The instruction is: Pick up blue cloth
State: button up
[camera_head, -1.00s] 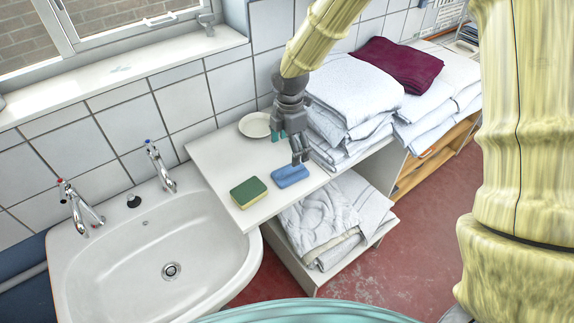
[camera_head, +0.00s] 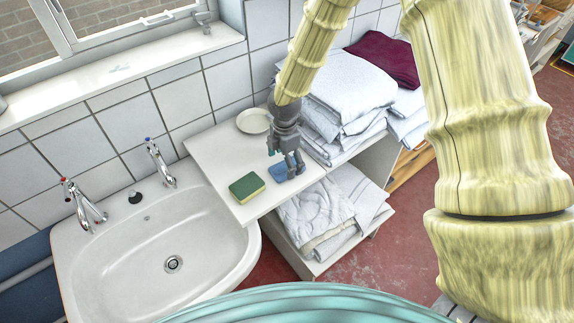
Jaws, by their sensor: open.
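The blue cloth (camera_head: 279,172) is a small folded piece lying on the white shelf top (camera_head: 222,150), to the right of a green and yellow sponge. My gripper (camera_head: 285,170) is grey and points downward at the cloth. Its fingers are open and overlap the cloth's right part in this view, hiding some of it. I cannot tell whether the fingers touch the cloth.
The sponge (camera_head: 247,188) lies close on the left. A white plate (camera_head: 253,121) sits behind my gripper. Stacked white towels (camera_head: 347,90) and a maroon cloth (camera_head: 384,60) stand on the right. A sink (camera_head: 150,245) adjoins the shelf on the left.

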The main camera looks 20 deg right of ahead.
jog(key=shift+f, duration=0.95)
jog(key=c, duration=1)
jog(key=shift+c, duration=0.2)
jog(key=shift+r+b, duration=0.35)
jog(key=shift+r, duration=0.4)
jog(key=shift+r+b, duration=0.5)
jog(key=shift+r, duration=0.4)
jog(key=s+a+r+b, duration=0.1)
jog(key=s+b, duration=0.4)
jog(key=s, duration=1.1)
jog(key=shift+a+r, duration=0.15)
jog(key=shift+r, duration=0.25)
